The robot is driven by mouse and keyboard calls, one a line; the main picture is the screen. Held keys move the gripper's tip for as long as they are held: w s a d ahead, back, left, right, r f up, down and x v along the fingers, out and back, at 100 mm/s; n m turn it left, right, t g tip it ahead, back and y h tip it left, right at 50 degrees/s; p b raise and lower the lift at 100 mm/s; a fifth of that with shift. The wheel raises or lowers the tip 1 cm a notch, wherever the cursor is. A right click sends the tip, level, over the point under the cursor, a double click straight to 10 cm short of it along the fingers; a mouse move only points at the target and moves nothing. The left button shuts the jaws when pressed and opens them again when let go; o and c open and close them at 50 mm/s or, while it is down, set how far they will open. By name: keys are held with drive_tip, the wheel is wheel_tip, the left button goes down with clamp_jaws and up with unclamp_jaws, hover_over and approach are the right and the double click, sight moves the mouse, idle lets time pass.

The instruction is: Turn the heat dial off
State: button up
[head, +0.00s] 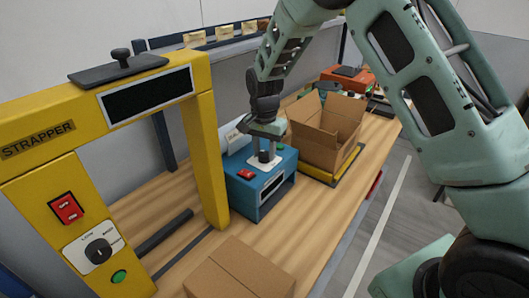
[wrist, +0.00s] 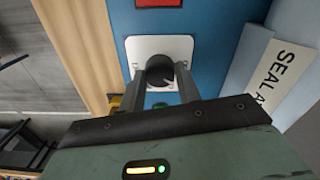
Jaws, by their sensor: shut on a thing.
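A blue box (head: 243,194) stands on the wooden bench, with a white dial plate (head: 262,163) and a red rocker switch (head: 246,174) on its top. My gripper (head: 266,153) comes down over that plate from above. In the wrist view, my gripper (wrist: 161,80) is shut on a round dark dial knob (wrist: 160,68) at the plate's centre, one finger on each side. The plate's markings are too small to read, and the fingers hide part of it. A green button (wrist: 160,105) shows partly beyond the knob.
A yellow strapper frame (head: 209,160) stands at left, with its own black dial (head: 98,251), red switch and green button. An open cardboard box (head: 327,132) sits right of the blue box. A closed carton (head: 239,272) is at the front. Some bare bench lies between them.

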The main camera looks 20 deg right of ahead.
sight(265, 154)
drive_tip(key=n+b, duration=0.1)
drive_tip(key=n, duration=0.5)
drive_tip(key=shift+n, duration=0.4)
idle(0.3)
drive_tip(key=o, duration=1)
drive_tip(key=shift+r, duration=0.15)
wheel_tip(265, 154, up, 17)
drive_tip(key=b, duration=0.3)
drive_tip(key=shift+r+b, duration=0.1)
drive_tip(key=shift+b, duration=0.2)
